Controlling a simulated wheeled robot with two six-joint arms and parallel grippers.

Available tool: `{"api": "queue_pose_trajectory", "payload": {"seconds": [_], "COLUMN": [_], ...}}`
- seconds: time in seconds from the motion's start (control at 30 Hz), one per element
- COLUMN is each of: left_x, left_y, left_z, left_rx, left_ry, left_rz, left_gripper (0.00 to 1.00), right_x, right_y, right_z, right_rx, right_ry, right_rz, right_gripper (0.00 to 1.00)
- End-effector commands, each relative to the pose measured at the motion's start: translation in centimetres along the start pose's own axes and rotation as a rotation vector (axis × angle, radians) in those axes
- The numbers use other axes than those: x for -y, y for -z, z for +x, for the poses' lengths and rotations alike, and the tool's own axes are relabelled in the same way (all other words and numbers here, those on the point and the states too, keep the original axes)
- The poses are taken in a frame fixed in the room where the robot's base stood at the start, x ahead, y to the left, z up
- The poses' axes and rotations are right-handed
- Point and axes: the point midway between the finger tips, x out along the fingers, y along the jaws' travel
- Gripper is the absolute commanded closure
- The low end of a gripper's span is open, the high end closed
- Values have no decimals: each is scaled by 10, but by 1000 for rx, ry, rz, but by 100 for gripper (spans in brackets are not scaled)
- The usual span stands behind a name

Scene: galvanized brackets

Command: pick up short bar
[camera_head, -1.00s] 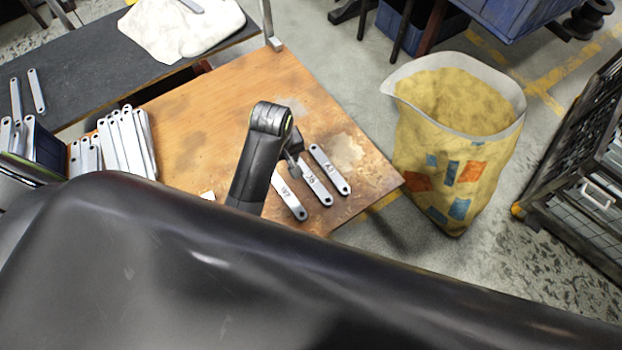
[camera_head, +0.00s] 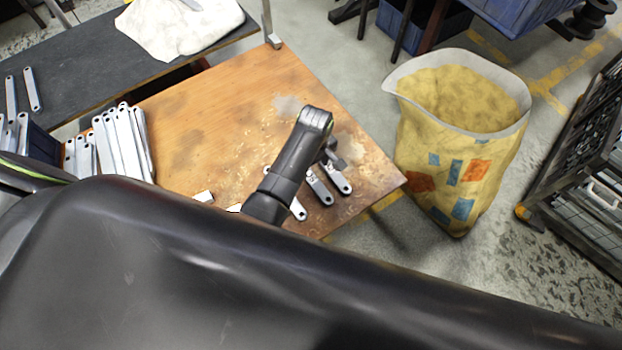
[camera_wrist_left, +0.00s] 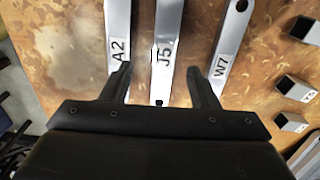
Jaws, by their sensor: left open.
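Three flat galvanized bars lie side by side on the wooden table. In the left wrist view they are labelled A2 (camera_wrist_left: 117,35), J5 (camera_wrist_left: 167,40) and W7 (camera_wrist_left: 228,45). In the head view, W7 (camera_head: 298,210), J5 (camera_head: 320,190) and A2 (camera_head: 341,181) are partly hidden by my left arm. I cannot tell which bar is the short one. My left gripper (camera_head: 333,158) is open above them. In the left wrist view its fingers (camera_wrist_left: 160,82) stand either side of J5 in the picture, between A2 and W7. I see no contact. My right gripper is not in view.
Small square tube pieces (camera_wrist_left: 295,88) lie beside W7. The wooden table (camera_head: 215,110) has clear room behind the bars. Upright bars (camera_head: 120,140) stand grouped at its left. A yellow sack (camera_head: 460,130) stands off its right corner. A dark bench (camera_head: 75,65) is behind.

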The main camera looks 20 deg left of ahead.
Motion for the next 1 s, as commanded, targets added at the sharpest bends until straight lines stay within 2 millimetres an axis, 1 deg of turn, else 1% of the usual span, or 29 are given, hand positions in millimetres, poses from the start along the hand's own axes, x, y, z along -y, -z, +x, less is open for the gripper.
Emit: {"api": "queue_pose_trajectory", "payload": {"seconds": [0.03, 0.17, 0.4, 0.5, 0.77, 0.8, 0.87, 1.0], "left_x": [0, 1, 7, 7, 7, 7, 7, 7], "left_y": [0, 1, 5, 5, 5, 5, 5, 5], "left_z": [5, 11, 47, 56, 58, 58, 58, 58], "left_rx": [0, -1, 1, 0, -1, -1, -1, -1], "left_ry": [0, 0, 1, 0, -2, -2, -2, -2], "left_rz": [0, 0, 1, 1, 0, 0, 0, 0], "left_gripper": [45, 45, 45, 45, 45, 47, 55, 73], "right_x": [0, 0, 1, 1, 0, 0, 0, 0], "right_y": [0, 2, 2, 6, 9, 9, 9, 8], "right_z": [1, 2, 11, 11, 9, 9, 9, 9], "right_rx": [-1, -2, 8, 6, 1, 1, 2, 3], "right_ry": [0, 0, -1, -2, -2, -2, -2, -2], "right_rz": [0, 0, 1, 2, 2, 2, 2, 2], "right_gripper": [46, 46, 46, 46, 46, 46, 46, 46]}}
